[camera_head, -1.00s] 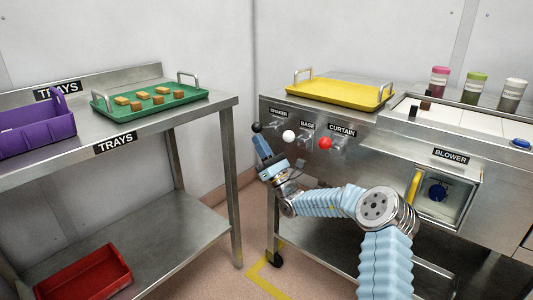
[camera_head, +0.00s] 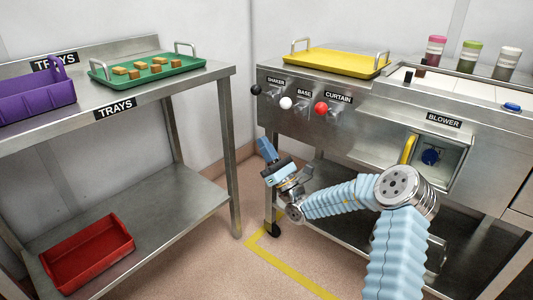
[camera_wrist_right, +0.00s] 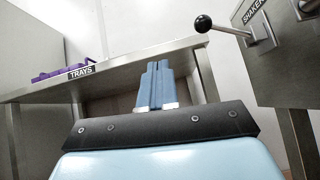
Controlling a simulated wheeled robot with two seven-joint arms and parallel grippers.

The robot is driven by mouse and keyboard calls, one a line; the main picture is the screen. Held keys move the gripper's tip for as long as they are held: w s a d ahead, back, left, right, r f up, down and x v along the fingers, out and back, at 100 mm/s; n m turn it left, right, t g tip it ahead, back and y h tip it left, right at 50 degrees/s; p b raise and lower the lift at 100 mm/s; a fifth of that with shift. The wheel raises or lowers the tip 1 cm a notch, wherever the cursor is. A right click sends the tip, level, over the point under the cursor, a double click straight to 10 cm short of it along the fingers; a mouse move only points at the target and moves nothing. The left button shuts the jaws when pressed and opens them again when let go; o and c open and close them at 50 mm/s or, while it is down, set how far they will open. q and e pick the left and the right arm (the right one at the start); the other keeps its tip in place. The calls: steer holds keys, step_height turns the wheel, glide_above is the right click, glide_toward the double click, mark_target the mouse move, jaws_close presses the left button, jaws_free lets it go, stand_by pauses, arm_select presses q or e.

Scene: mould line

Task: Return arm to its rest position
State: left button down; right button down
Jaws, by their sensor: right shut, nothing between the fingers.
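My right arm, in light blue sleeves, comes in from the lower right of the head view. Its gripper (camera_head: 264,146) is shut and empty, in the gap between the two benches, below and left of the machine's knobs. In the right wrist view the two blue fingers (camera_wrist_right: 157,84) lie together with nothing between them. The black shaker knob (camera_head: 256,90) is above the gripper and apart from it; it also shows at the upper right of the wrist view (camera_wrist_right: 203,23). My left gripper is not in view.
The white base knob (camera_head: 286,103) and red curtain knob (camera_head: 321,108) stick out of the machine front. A yellow tray (camera_head: 345,65) lies on top. The left bench holds a green tray (camera_head: 190,68) with several brown blocks and a purple crate (camera_head: 30,103); a red bin (camera_head: 85,262) is on its shelf.

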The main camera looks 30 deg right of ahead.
steer(key=shift+s+a+f, duration=0.15)
steer(key=shift+s+f, duration=0.15)
steer(key=shift+s, duration=0.35)
steer(key=s+a+f+n+g+y, duration=0.3)
steer(key=s+a+f+n+g, duration=0.15)
steer(key=a+f+g, duration=0.3)
steer(key=s+a+f+n+g+y, duration=0.3)
steer(key=a+f+n+g, duration=0.25)
steer(key=a, duration=0.35)
steer(key=s+a+f+n+g+y, duration=0.2)
steer(key=s+a+f+n+g, duration=0.15)
steer(key=a+f+g, duration=0.45)
steer(key=s+a+f+n+g+h, duration=0.3)
steer(key=s+f+n+g, duration=0.25)
steer(key=s+f, duration=0.35)
steer(key=s+d+f+n+t+h, duration=0.1)
steer(key=s+d+f+n+h, duration=0.3)
steer(key=s+f+n+h, duration=0.4)
step_height(320, 180, down, 4)
steer(key=s+n, duration=0.1)
steer(key=n, duration=0.4)
steer(key=shift+s+d+n+h, duration=0.3)
steer(key=shift+d+h, duration=0.1)
